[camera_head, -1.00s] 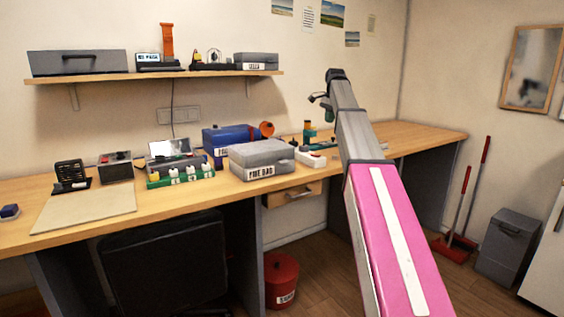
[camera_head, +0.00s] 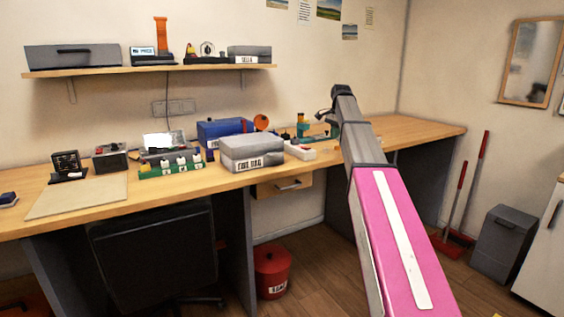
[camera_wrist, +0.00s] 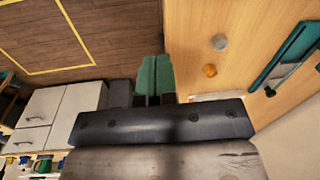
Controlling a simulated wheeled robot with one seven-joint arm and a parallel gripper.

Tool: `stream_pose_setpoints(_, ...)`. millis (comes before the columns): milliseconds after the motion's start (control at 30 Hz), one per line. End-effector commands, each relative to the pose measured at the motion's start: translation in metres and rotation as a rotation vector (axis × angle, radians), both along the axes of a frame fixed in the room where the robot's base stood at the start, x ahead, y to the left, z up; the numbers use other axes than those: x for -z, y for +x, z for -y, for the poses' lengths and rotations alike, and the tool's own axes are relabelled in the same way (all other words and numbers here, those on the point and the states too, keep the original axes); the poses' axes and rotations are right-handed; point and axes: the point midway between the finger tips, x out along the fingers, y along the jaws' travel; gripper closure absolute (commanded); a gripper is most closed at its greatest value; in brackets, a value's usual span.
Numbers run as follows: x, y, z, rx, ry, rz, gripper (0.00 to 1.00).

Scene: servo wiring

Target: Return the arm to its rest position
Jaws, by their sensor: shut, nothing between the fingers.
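My arm reaches up from the lower right in the head view, over the workbench (camera_head: 420,131). The fingers sit beside the wooden bench top, with the floor on the other side.
A grey case (camera_head: 252,152), a blue box (camera_head: 222,130) and a green terminal block (camera_head: 172,170) stand on the bench. A shelf (camera_head: 150,71) is above. A red bin (camera_head: 272,272) and a grey bin (camera_head: 503,243) stand on the floor.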

Motion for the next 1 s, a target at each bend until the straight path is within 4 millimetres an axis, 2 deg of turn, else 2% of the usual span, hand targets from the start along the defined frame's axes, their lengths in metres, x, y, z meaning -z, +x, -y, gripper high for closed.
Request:
stream_pose_setpoints(33, 0.016, -0.009, -0.002, -0.018, -0.002, -0.003, 1.00)
stream_pose_setpoints(167, 0.059, -0.026, -0.005, -0.076, -0.010, -0.007, 1.00)
stream_pose_setpoints(467, 0.195, -0.101, -0.018, -0.289, -0.038, -0.020, 1.00)
stream_pose_setpoints(700, 0.290, -0.175, -0.027, -0.474, -0.060, -0.031, 1.00)
stream_pose_setpoints(867, 0.342, -0.230, -0.032, -0.598, -0.071, -0.037, 1.00)
stream_pose_setpoints(1000, 0.382, -0.281, -0.036, -0.708, -0.081, -0.045, 1.00)
